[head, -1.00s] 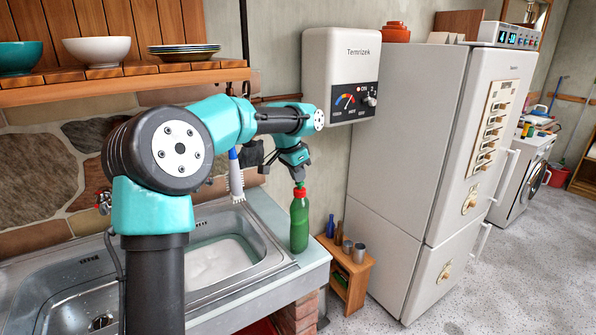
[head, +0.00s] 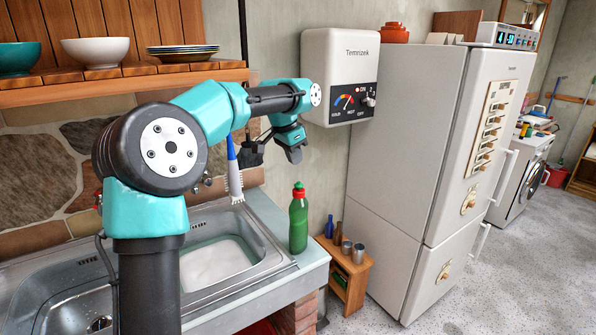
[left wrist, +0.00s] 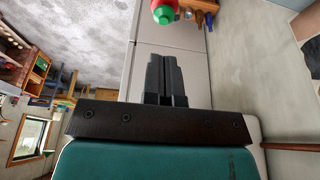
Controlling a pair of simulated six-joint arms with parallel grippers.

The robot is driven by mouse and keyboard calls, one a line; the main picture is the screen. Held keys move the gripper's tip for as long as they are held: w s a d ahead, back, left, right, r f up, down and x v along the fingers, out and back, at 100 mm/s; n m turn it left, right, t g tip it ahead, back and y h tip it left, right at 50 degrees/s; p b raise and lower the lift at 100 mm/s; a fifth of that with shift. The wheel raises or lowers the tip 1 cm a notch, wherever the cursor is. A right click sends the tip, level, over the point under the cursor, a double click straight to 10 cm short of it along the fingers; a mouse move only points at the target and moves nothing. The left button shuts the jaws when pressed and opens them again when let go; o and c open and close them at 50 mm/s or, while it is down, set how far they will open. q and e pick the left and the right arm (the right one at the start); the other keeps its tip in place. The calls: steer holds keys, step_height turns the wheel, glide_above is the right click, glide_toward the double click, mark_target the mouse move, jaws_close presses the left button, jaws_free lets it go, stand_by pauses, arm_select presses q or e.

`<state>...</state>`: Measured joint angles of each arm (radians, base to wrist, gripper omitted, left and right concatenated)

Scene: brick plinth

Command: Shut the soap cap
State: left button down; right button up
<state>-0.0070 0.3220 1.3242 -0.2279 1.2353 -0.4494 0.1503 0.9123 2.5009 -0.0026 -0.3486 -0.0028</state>
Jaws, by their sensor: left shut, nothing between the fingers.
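The soap is a green bottle (head: 298,226) standing upright on the counter at the right end of the sink. Its red cap (head: 298,193) is on top, with a small tip above it; I cannot tell for sure whether the cap is fully shut. My left gripper (head: 295,156) is shut and empty, above the cap and apart from it. In the left wrist view the shut fingers (left wrist: 165,62) point toward the top edge, where the red cap (left wrist: 163,14) and part of the green bottle show. My right gripper is in no view.
The metal sink basin (head: 215,262) lies left of the bottle. A blue-handled brush (head: 234,175) hangs behind it. The water heater (head: 340,75) is on the wall above. A small wooden shelf (head: 352,290) and the fridge (head: 400,190) stand to the right.

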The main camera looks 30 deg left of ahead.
arm_select(q)
steer(key=v, duration=0.7)
stand_by(0.3)
